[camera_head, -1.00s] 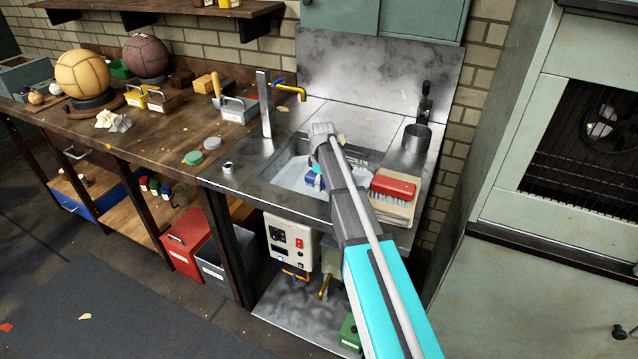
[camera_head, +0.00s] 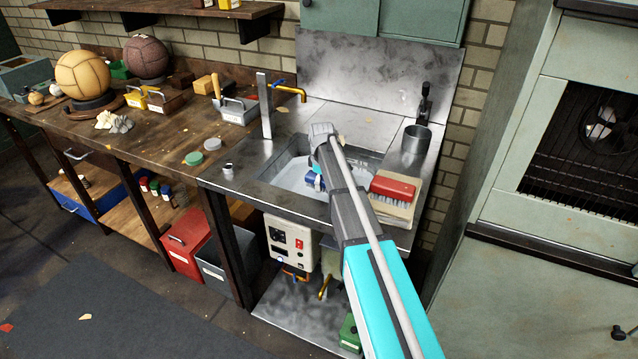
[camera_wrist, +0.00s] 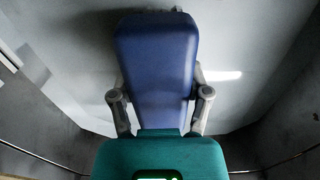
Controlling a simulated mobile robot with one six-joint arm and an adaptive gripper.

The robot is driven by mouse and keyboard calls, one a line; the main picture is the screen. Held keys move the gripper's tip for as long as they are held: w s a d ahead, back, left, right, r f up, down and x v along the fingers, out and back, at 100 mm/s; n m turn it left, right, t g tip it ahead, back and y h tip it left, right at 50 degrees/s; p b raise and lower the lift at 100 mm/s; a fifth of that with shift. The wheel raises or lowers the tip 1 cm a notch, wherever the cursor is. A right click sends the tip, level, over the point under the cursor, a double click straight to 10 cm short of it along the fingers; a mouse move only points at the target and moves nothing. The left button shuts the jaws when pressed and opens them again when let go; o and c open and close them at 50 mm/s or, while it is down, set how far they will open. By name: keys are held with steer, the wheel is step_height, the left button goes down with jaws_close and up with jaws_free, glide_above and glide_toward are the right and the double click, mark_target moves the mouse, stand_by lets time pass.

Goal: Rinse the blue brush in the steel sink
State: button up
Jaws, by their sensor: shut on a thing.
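The steel sink (camera_head: 268,178) is set in the metal counter, with a pale, bright bottom or water surface inside. The blue brush (camera_head: 314,181) shows as a small blue patch in the basin, mostly hidden behind my arm. In the wrist view the blue brush (camera_wrist: 155,70) fills the middle, with a finger against each side. My gripper (camera_wrist: 160,108) is shut on it, over the basin. Its bristles are hidden, and I cannot tell whether it touches water. A brass tap (camera_head: 291,91) stands at the sink's back left.
A red brush (camera_head: 393,187) lies on a pale board right of the sink. A metal cup (camera_head: 416,138) stands behind it. Green and grey round lids (camera_head: 194,158) lie on the wooden bench at left. A grey caddy (camera_head: 238,110) stands near the tap.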

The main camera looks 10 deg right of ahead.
step_height(320, 180, up, 13)
steer(key=p, duration=1.2)
stand_by(0.6)
steer(key=shift+p, duration=0.3)
stand_by(0.6)
step_height(320, 180, up, 4)
steer(key=p, duration=0.3)
steer(key=shift+f+p, duration=0.1)
steer(key=shift+p, duration=0.3)
stand_by(0.5)
